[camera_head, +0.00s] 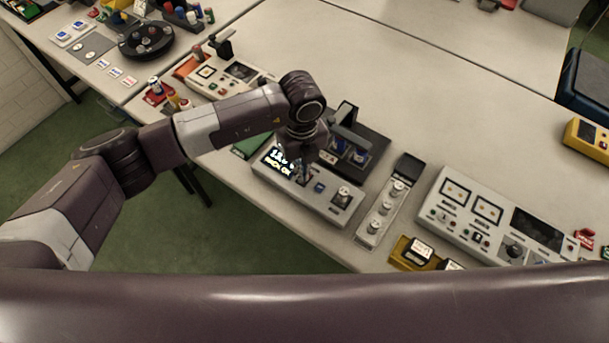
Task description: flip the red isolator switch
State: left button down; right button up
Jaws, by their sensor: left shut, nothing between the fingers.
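My left gripper (301,168) points down over a grey console (335,207) with a lit text display (279,163). It is shut and empty, with its fingertips close to the panel beside the display; whether they touch is unclear. A small red item (585,238) lies at the right edge of the table, and another red piece (157,92) stands at the left edge behind my left arm. I cannot tell which, if either, is the red isolator switch. My right gripper is not in view.
A dark fixture (352,138) stands right behind the console. A strip with several round knobs (381,212) and a larger instrument panel (489,215) lie to the right. A yellow box (414,252) is at the front edge. The table's middle back is clear.

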pick_arm(q)
jog(key=shift+f+b, duration=0.3)
jog(key=shift+f, duration=0.15)
jog(key=shift+r+p, duration=0.8)
jog(key=shift+r, duration=0.35)
jog(key=shift+r+p, duration=1.4)
jog(key=shift+r, duration=1)
